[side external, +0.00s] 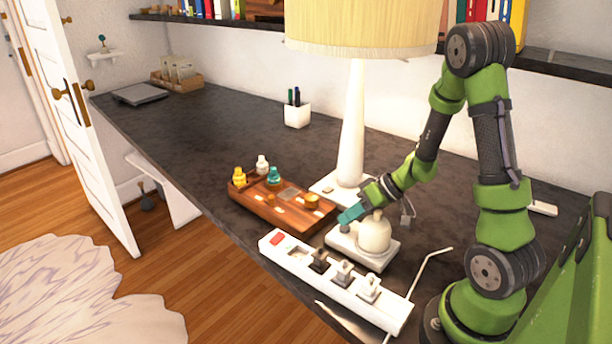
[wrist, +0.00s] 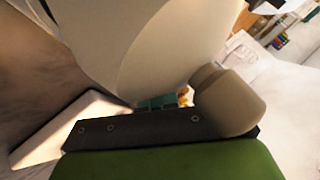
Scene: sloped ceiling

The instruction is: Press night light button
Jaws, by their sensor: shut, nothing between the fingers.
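The night light, a white square base (side external: 385,257) with a rounded cream body (side external: 375,232), stands on the dark desk behind the power strip. A small grey knob-like button (side external: 345,228) sits on the base's left side. My gripper (side external: 350,215), with teal fingertips, is shut and empty. It points down and left beside the cream body, its tips at or just above the button; I cannot tell if they touch. In the wrist view a cream rounded surface (wrist: 150,45) fills the top, and the teal fingertips (wrist: 158,102) show only in part.
A white power strip (side external: 379,313) with plugs lies in front. A wooden tray (side external: 262,208) with small bottles lies to the left. A tall table lamp (side external: 352,130) stands behind my gripper.

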